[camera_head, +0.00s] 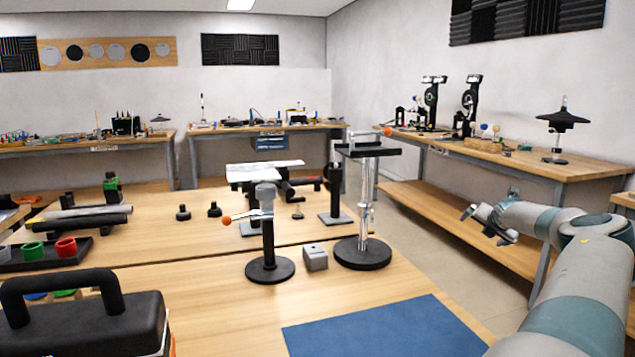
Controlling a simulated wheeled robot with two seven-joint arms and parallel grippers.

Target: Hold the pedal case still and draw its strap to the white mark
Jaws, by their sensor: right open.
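A black case with a thick carrying handle (95,328) stands at the lower left corner of the near table, cut off by the picture edge. It may be the pedal case, but I cannot tell for sure. I cannot make out a strap or a white mark. My right gripper (474,222) is open and empty over the floor gap, to the right of the near table and far from the black case. My left gripper is not in view.
A blue mat (385,328) lies bare on the near table. Behind it stand a round-based black stand (269,268), a small grey block (316,258) and a taller stand (363,252). A dark tray with coloured cups (45,258) is at left. A workbench (590,168) runs along the right.

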